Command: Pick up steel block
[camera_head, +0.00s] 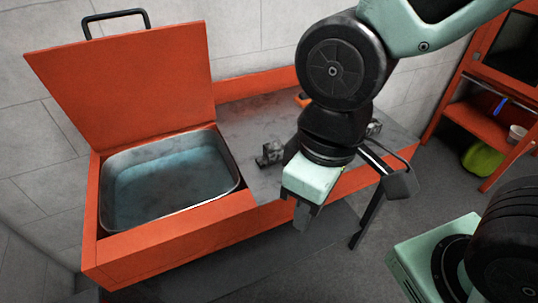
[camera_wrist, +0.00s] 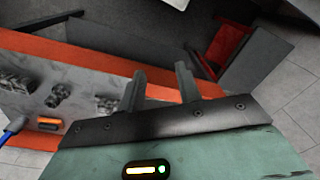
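My gripper (camera_head: 304,216) hangs in front of the orange-edged bench, with its fingers pointing down. In the wrist view its two fingers (camera_wrist: 160,80) stand apart with nothing between them. A grey metal block-like piece (camera_head: 270,152) sits on the bench top, left of and behind my gripper. The wrist view shows several grey metal pieces on the bench, one near the left finger (camera_wrist: 107,104), one further left (camera_wrist: 58,95) and one at the left edge (camera_wrist: 15,83). I cannot tell which of them is the steel block. My arm hides part of the bench in the head view.
An orange-framed basin (camera_head: 118,245) of bluish liquid has its lid (camera_head: 130,80) raised. The grey bench top (camera_head: 245,125) adjoins it. A small orange item (camera_wrist: 48,124) lies there. An orange shelf (camera_head: 470,117) with a green object (camera_head: 482,160) stands right.

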